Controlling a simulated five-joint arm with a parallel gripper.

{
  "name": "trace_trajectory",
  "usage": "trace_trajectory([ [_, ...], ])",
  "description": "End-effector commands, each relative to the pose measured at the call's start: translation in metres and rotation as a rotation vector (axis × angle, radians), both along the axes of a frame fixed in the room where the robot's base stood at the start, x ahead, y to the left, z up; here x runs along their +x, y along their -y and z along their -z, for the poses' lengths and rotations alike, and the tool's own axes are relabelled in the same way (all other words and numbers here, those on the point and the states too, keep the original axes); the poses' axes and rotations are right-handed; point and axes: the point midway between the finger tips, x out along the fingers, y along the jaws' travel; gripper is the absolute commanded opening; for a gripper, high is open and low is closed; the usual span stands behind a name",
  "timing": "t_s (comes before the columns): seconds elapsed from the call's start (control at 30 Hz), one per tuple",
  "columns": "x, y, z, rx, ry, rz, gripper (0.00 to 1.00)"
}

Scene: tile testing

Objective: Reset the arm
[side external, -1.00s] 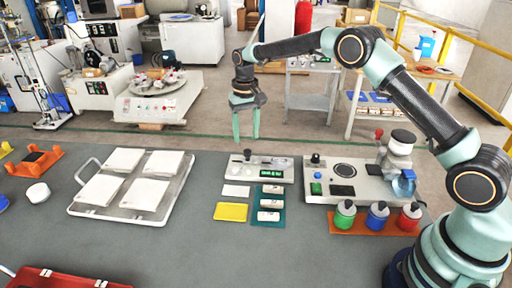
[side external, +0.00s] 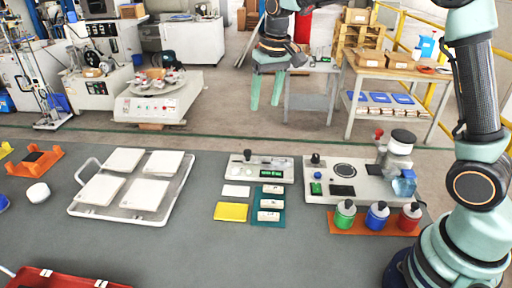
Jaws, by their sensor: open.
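My gripper (side external: 266,92) hangs in the air at the upper middle of the side external view, fingers pointing down. Its two pale green fingers are apart with nothing between them. It is well above the dark grey table (side external: 150,245) and touches nothing. My arm rises steeply on the right, and its upper part runs out of the top of the picture.
A metal tray (side external: 80,211) with several white tiles (side external: 145,194) lies at left. Two instruments (side external: 259,168) (side external: 350,181) stand at middle and right. Bottles (side external: 377,216) stand on an orange strip near my base. A red case (side external: 60,279) is at front left. The table's front middle is clear.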

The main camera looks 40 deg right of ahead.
Motion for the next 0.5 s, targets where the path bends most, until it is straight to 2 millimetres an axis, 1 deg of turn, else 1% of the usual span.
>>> trace_trajectory([
  [0.03,-0.012,0.001,-0.012,-0.001,0.023,-0.009,0.6],
  [0.2,-0.053,0.004,-0.037,-0.009,0.088,-0.043,0.6],
  [0.37,-0.093,0.006,-0.049,-0.018,0.149,-0.073,0.6],
  [0.5,-0.129,0.008,-0.052,-0.029,0.2,-0.1,0.6],
])
